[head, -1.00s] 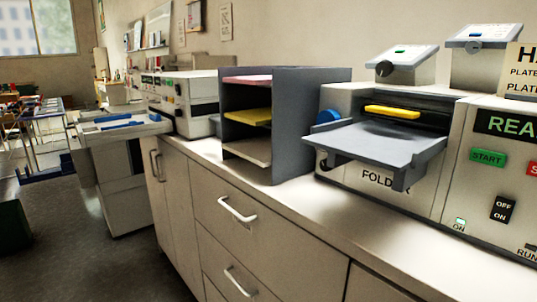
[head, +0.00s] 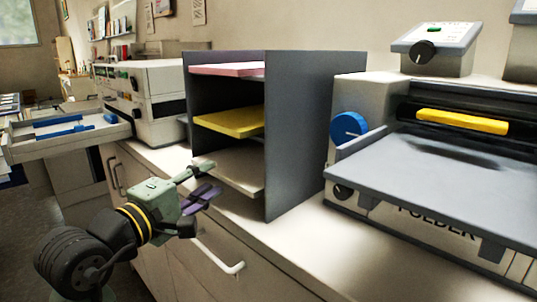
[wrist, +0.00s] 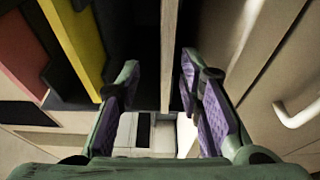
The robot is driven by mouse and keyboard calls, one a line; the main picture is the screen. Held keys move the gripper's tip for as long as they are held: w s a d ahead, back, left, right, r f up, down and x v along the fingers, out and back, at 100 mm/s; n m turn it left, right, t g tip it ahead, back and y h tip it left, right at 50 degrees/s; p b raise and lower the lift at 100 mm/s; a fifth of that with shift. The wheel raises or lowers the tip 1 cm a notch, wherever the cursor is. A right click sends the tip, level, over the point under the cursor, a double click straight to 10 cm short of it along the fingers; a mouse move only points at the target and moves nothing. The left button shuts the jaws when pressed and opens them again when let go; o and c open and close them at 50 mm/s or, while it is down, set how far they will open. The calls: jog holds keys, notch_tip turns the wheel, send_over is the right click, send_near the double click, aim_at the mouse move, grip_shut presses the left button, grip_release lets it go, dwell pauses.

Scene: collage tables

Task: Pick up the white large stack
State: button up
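The white large stack (head: 232,166) is an off-white slab of sheets on the lowest shelf of the grey sorter (head: 300,135). Its front edge sticks out a little. My gripper (head: 209,182) is at the sorter's front left, level with that shelf, its fingers pointing at the stack. In the wrist view the purple-padded fingers are open and apart. The edge of the white stack (wrist: 169,50) shows as a thin pale strip between the fingers, closer to the right one. I cannot tell whether a finger touches it.
A yellow stack (head: 232,121) and a pink stack (head: 228,70) lie on the shelves above. The folder machine (head: 350,95) with its grey tray stands at the right. The counter drawer handle (head: 222,258) is below my gripper. Another machine (head: 160,95) stands at the left.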

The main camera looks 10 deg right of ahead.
aim_at(219, 177)
jog(key=shift+f+p+x, duration=0.2)
jog(key=shift+p+x, duration=0.2)
jog(key=shift+x, duration=1.2)
jog(key=shift+f+p+x, duration=0.2)
jog(key=shift+p+x, duration=0.15)
jog(key=shift+x, duration=1.2)
jog(key=shift+s+d, duration=0.1)
jog(key=shift+c, duration=0.3)
grip_shut()
